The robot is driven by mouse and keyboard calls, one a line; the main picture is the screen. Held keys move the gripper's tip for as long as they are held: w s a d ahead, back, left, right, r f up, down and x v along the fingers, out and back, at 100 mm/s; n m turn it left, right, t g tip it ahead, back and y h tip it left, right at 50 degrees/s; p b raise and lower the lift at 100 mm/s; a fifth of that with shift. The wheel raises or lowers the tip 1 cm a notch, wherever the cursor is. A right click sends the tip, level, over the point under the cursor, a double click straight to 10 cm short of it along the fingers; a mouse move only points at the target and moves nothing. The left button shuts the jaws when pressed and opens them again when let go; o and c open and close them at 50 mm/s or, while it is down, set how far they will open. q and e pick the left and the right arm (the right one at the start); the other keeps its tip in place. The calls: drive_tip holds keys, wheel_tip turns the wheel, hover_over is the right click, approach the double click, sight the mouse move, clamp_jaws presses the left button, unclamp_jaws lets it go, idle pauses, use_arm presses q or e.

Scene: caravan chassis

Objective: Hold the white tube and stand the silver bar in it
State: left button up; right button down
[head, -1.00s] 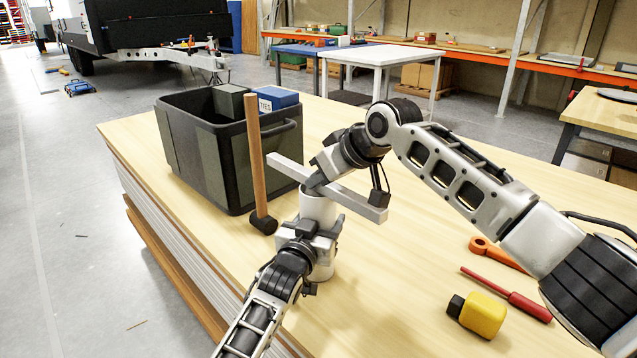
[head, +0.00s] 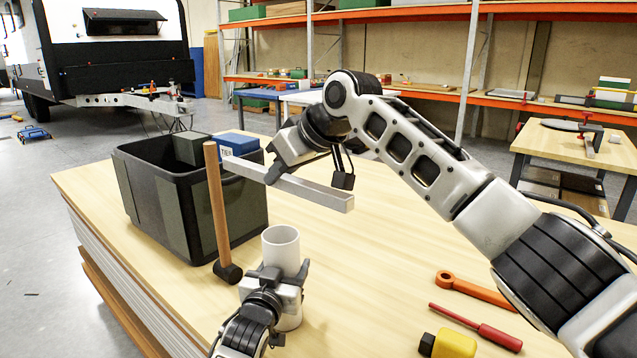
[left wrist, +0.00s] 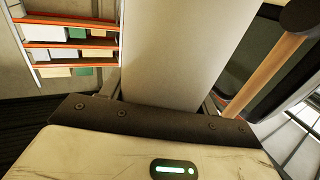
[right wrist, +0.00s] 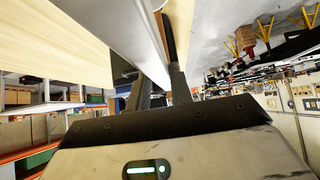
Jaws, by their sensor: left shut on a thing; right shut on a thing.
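The white tube (head: 281,252) stands upright on the wooden table, its open top showing. My left gripper (head: 275,283) is shut on it from the near side; the tube also fills the middle of the left wrist view (left wrist: 185,50). The silver bar (head: 315,193) is held level, well above the table and behind the tube's top, apart from it. My right gripper (head: 278,168) is shut on the bar, left of its middle. The bar also shows in the right wrist view (right wrist: 138,32). The fingertips are partly hidden in the head view.
A dark crate (head: 165,210) with a blue box (head: 236,144) stands at the left. A mallet (head: 217,205) stands upright between crate and tube. An orange wrench (head: 475,290), a red screwdriver (head: 475,327) and a yellow item (head: 452,345) lie at the right. The middle right of the table is clear.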

use_arm(q)
drive_tip(key=o, duration=1.1)
drive_tip(key=s+a, duration=0.2)
drive_tip(key=s, duration=1)
